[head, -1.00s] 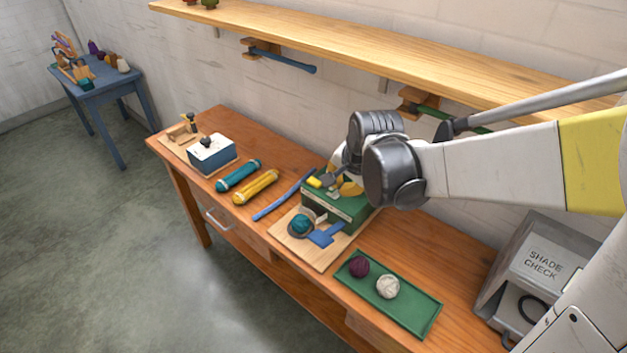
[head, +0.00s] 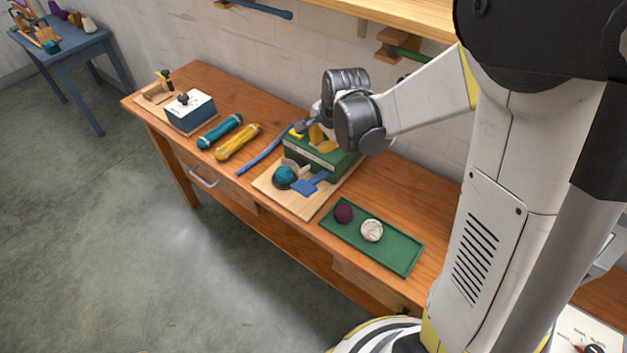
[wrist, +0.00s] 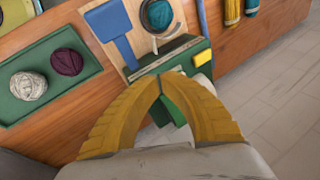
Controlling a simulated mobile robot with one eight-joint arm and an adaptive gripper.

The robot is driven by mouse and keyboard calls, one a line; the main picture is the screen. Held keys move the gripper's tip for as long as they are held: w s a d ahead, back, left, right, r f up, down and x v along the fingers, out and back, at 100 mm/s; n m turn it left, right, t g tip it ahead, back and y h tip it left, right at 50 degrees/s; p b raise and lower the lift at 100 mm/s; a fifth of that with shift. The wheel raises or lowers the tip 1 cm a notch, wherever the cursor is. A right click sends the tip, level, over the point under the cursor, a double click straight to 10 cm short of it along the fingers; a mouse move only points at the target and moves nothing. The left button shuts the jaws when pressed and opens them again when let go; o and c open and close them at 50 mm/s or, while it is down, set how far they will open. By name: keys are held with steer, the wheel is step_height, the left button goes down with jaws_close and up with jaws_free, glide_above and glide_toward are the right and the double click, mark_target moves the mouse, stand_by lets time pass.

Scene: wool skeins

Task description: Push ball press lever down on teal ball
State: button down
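The ball press stands on a wooden board (head: 292,206) on the workbench, with a green body (head: 318,160) at its back. The teal ball (head: 284,176) sits in a round cup at the press's front and also shows in the wrist view (wrist: 158,14). A flat blue paddle-shaped piece (head: 305,187) reaches forward from the body beside the ball; in the wrist view (wrist: 106,22) it lies left of the ball. I cannot tell whether it is the lever. My gripper (wrist: 165,76) is over the green body, behind the ball, yellow fingertips together, apparently empty. Contact is unclear.
A green tray (head: 395,250) holds a maroon ball (head: 344,213) and a white ball (head: 371,230). A blue bar (head: 262,155), yellow skein (head: 238,142) and teal skein (head: 220,131) lie left of the press. A wooden shelf (head: 400,15) overhangs the back.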

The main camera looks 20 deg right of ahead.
mark_target(313, 177)
steer(key=shift+s+a+f+b, duration=0.3)
steer(key=shift+f+b, duration=0.6)
steer(key=shift+f, duration=0.35)
steer(key=shift+s+a+f+b, duration=0.15)
steer(key=shift+a+f+b, duration=0.2)
steer(key=shift+f+b, duration=0.75)
steer(key=shift+s+a+f+b, duration=0.3)
steer(key=shift+f+b, duration=0.4)
steer(key=shift+f, duration=0.7)
steer(key=shift+a+f+b, duration=0.15)
steer(key=shift+f+b, duration=0.25)
steer(key=shift+s+a+f+b, duration=0.15)
steer(key=shift+f+b, duration=0.35)
steer(key=shift+f, duration=0.1)
steer(key=shift+s+a+f+b, duration=0.1)
steer(key=shift+f+b, duration=0.4)
steer(key=shift+f, duration=0.05)
steer(key=shift+r, duration=0.1)
steer(key=shift+w+d+r+p, duration=0.15)
steer(key=shift+d+r+p, duration=0.05)
steer(key=shift+r+p, duration=0.5)
steer(key=shift+w+d+r+p, duration=0.2)
steer(key=shift+r+p, duration=0.25)
steer(key=shift+r, duration=0.3)
